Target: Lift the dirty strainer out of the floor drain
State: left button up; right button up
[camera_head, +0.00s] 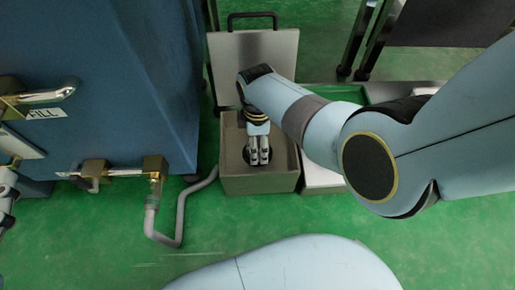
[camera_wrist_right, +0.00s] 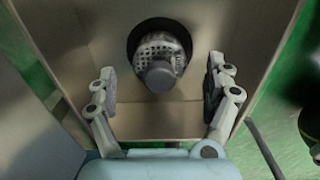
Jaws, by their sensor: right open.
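The strainer (camera_wrist_right: 160,62) is a perforated metal basket with a dark grey knob (camera_wrist_right: 158,76) on top. In the right wrist view it sits in the dark round drain opening (camera_wrist_right: 134,37) in the floor of a box-shaped drain basin (camera_head: 258,184). My right gripper (camera_wrist_right: 160,82) is open, with one finger on either side of the knob and visible gaps to both. In the head view my right gripper (camera_head: 259,152) points down into the basin and mostly hides the strainer. A pale piece at the left edge (camera_head: 7,183) looks like part of my left gripper; its jaws are not clear.
The basin's walls surround my right gripper closely. A grey cover plate with a black handle (camera_head: 252,17) stands behind the basin. A blue machine (camera_head: 150,70) with brass valves and a grey hose (camera_head: 180,222) is at the left. Green floor is clear in front.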

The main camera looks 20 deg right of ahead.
jog(key=shift+f+b, duration=0.6)
jog(key=shift+f, duration=0.2)
jog(key=shift+f+b, duration=0.7)
jog(key=shift+f, duration=0.1)
pick_arm(q)
notch_tip(320, 180, up, 17)
jog(key=w+d+m+t+h, duration=0.2)
jog(key=m+t+h, duration=0.1)
jog(key=t, duration=0.4)
jog(key=shift+t+h, duration=0.3)
jog(key=shift+h, duration=0.5)
pick_arm(e)
jog(key=c, duration=1.3)
